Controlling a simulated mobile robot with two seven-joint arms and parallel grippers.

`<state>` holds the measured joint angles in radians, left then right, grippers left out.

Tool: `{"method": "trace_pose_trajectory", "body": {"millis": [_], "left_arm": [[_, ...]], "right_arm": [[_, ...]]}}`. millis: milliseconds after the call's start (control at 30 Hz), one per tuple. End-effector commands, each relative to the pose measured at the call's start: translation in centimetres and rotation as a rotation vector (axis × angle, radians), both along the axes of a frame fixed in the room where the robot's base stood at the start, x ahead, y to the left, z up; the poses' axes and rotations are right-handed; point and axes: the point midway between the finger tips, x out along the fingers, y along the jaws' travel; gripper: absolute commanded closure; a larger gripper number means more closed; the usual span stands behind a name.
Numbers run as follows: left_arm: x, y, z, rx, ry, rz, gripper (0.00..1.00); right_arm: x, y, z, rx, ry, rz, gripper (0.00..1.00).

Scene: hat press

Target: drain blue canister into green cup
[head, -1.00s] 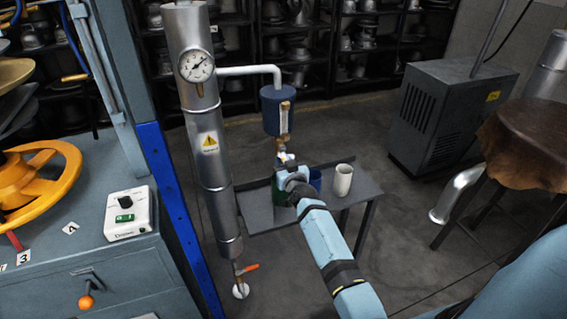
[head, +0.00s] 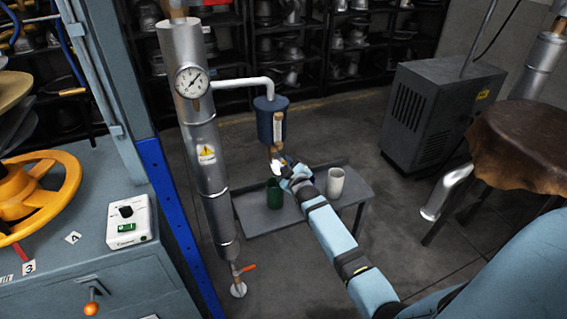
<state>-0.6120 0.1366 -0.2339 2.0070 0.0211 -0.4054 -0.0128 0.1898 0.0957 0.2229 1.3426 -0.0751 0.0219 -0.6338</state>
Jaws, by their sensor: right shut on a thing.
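The blue canister (head: 271,121) hangs from a white pipe, with a pale sight strip on its front and a brass outlet below. The green cup (head: 273,195) stands upright on the grey side table (head: 250,223), below and slightly left of the gripper. I cannot see inside the cup or any liquid falling. My left gripper is out of view.
A white cup (head: 335,184) stands on the table, right of my arm. A tall metal column (head: 205,140) with a gauge rises at left, with an orange-handled valve (head: 246,268) near its foot. A grey machine (head: 437,115) and a leather-topped stool (head: 520,145) are at right.

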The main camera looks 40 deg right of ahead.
Motion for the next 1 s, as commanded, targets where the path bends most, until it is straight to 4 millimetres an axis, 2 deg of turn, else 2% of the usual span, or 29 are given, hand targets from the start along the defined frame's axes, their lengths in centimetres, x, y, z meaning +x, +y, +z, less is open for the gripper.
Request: {"method": "trace_pose_trajectory", "body": {"millis": [200,600,1000], "left_arm": [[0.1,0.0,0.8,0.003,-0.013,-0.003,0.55],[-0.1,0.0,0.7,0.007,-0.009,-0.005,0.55],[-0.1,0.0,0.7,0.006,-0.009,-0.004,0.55]], "right_arm": [[-0.1,-0.6,0.8,-0.201,0.048,0.000,1.00],[-0.3,-1.3,2.2,-0.551,0.132,-0.001,1.00],[-0.3,-1.4,3.1,-0.760,0.183,-0.001,1.00]]}}
